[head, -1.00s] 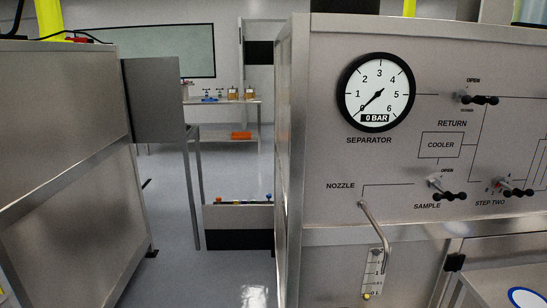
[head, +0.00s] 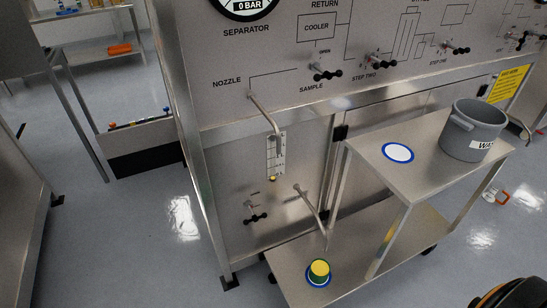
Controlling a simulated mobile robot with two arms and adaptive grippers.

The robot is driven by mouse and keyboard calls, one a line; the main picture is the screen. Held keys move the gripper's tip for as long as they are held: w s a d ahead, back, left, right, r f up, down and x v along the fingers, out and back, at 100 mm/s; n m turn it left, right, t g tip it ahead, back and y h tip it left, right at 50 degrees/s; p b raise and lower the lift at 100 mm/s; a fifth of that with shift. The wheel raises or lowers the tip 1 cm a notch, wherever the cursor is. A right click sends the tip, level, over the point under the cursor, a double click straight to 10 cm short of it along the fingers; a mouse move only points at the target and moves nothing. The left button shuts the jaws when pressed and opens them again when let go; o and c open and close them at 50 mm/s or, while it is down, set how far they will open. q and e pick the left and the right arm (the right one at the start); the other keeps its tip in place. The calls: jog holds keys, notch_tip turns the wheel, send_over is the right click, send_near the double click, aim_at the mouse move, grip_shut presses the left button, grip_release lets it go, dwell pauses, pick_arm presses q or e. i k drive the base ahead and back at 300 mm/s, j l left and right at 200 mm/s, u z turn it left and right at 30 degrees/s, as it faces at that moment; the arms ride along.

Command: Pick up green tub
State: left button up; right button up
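A small green tub (head: 317,275) with yellow on it stands upright on the lower shelf of a metal cart in the head view. It sits on a blue-rimmed round mark (head: 310,283), near the shelf's front left. A thin pipe (head: 311,206) from the panel ends above and behind it. Neither of my grippers is in view.
The cart's upper shelf (head: 367,143) holds a grey pot (head: 471,129) and a white disc with a blue rim (head: 398,152). The panel (head: 253,60) with valves and nozzle stands behind. A dark round object (head: 512,294) shows at bottom right. Floor is clear left.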

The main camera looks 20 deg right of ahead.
aim_at(319, 271)
jog(key=z, duration=2.05)
jog(key=l+u, duration=0.1)
jog(key=u, duration=1.2)
jog(key=l+u, duration=0.3)
jog(key=l, duration=0.35)
jog(key=l+u, duration=0.25)
jog(key=l, duration=0.45)
jog(key=k+l+u, duration=0.1)
jog(key=l+u, duration=0.2)
jog(key=l, duration=0.35)
